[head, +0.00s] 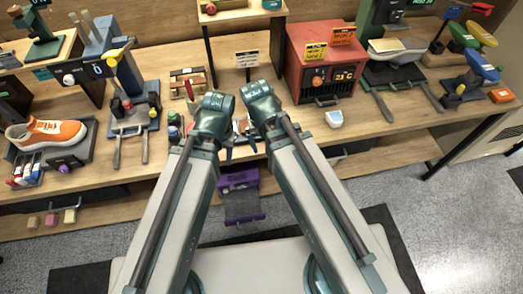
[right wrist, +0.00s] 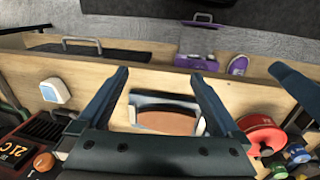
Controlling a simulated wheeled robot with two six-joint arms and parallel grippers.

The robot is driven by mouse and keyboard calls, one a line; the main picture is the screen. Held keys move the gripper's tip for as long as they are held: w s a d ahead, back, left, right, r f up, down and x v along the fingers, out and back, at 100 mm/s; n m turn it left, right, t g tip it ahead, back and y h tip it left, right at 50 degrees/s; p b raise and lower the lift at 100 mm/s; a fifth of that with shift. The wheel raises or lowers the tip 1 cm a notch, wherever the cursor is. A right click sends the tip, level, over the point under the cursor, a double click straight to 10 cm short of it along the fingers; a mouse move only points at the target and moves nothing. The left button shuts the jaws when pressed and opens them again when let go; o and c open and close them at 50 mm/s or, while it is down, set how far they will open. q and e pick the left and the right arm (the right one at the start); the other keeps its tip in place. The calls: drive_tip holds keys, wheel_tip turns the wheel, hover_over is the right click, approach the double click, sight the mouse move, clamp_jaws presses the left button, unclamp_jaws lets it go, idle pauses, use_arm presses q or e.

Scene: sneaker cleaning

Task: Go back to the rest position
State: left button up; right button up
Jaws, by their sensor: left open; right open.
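My two arms reach forward side by side over the front of the wooden bench (head: 95,186) in the head view. My left gripper (head: 228,154) points down, open, near the bench's front edge, partly hidden by its own wrist. My right gripper (right wrist: 160,76) is open and empty in the right wrist view, its two dark fingers spread apart. A small tray with a brown pad (right wrist: 168,121) shows beyond and between those fingers, on the bench. In the head view, my wrists mostly hide that tray.
An orange sneaker (head: 46,133) sits in a tray at the left. A red heater-like box (head: 321,62) stands at the back right. A white device (head: 334,118) lies before it. A purple box (head: 240,180) is below the bench front; a purple shoe (right wrist: 238,65) shows beside it.

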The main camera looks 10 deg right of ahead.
drive_tip(key=s+a+n, duration=0.2)
drive_tip(key=s+n, duration=0.1)
drive_tip(key=shift+a+f+y, duration=0.1)
drive_tip(key=shift+a+y, duration=0.2)
drive_tip(key=shift+a, duration=0.1)
